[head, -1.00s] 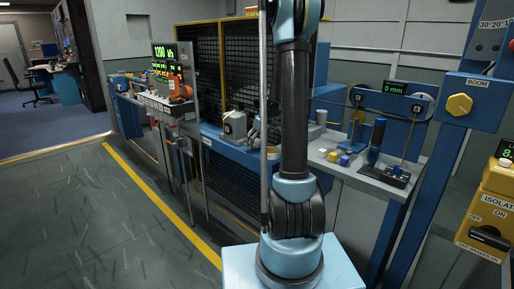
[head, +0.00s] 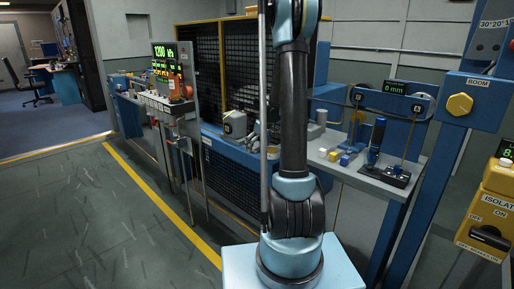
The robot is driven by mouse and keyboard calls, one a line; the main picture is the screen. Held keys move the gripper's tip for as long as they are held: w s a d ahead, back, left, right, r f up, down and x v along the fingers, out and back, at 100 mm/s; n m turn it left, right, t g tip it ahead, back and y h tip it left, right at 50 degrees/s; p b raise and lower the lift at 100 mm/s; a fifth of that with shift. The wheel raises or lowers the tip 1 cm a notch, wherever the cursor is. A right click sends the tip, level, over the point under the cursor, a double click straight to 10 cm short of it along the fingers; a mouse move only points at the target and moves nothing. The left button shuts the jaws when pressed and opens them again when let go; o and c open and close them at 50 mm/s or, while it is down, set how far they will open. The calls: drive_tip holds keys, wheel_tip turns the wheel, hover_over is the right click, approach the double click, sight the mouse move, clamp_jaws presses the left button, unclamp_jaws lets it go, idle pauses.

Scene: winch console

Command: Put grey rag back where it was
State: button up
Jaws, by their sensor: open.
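I cannot pick out a grey rag for certain in the head view. Small grey and dark shapes (head: 250,138) lie on the blue bench left of my arm, too small and partly covered to name. My arm rises through the middle of the view and leaves it at the top. My gripper is not visible, so what it holds or touches cannot be seen. The arm hides part of the bench and the mesh behind it.
A grey shelf (head: 377,184) at right carries small yellow and white blocks (head: 346,159), a blue upright tool (head: 376,137) and a lever base. A yellow isolator box (head: 489,214) is far right. A gauge panel (head: 163,62) stands left. The floor at left is clear.

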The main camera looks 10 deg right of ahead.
drive_tip(key=v, duration=1.2)
drive_tip(key=s+a+r+m, duration=0.1)
drive_tip(key=s+a+r, duration=0.1)
drive_tip(key=s, duration=0.8)
drive_tip(key=s+f+m+h, duration=0.1)
drive_tip(key=s+f+m, duration=0.2)
drive_tip(key=s, duration=1.2)
drive_tip(key=s+a+f+m+g+h, duration=0.1)
drive_tip(key=s+f+m, duration=0.2)
drive_tip(key=s, duration=1.2)
wheel_tip(320, 180, down, 4)
drive_tip(key=shift+r+h, duration=0.2)
drive_tip(key=shift+h, duration=0.1)
drive_tip(key=shift+s+a, duration=0.1)
drive_tip(key=shift+a, duration=0.05)
